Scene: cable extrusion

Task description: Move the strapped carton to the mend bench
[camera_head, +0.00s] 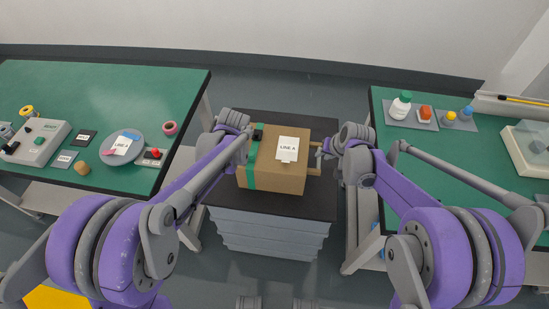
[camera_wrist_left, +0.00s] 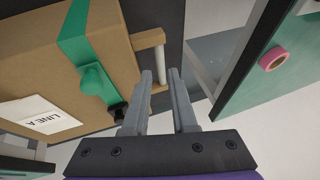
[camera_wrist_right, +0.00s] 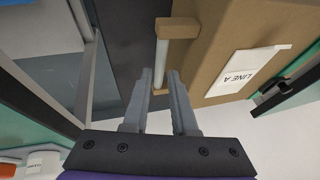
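The strapped carton (camera_head: 275,178) is a brown box with a green strap near its left side and a white "LINE A" label. It rests on a dark-topped grey stand (camera_head: 268,230). Each side has a pale bar handle on brown brackets; the right handle (camera_head: 314,172) shows in the head view. My left gripper (camera_wrist_left: 160,75) is open, its fingertips on either side of the left handle (camera_wrist_left: 156,58). My right gripper (camera_head: 322,154) is open, its fingertips on either side of the right handle (camera_wrist_right: 161,58). Contact with either bar is unclear.
A green-topped bench (camera_head: 110,85) on the left holds a grey device (camera_head: 38,142), a round plate (camera_head: 128,140), and tape rolls. Another green-topped bench (camera_head: 440,160) on the right holds bottles on grey mats (camera_head: 410,114) and a pale box. Floor shows between the stand and both benches.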

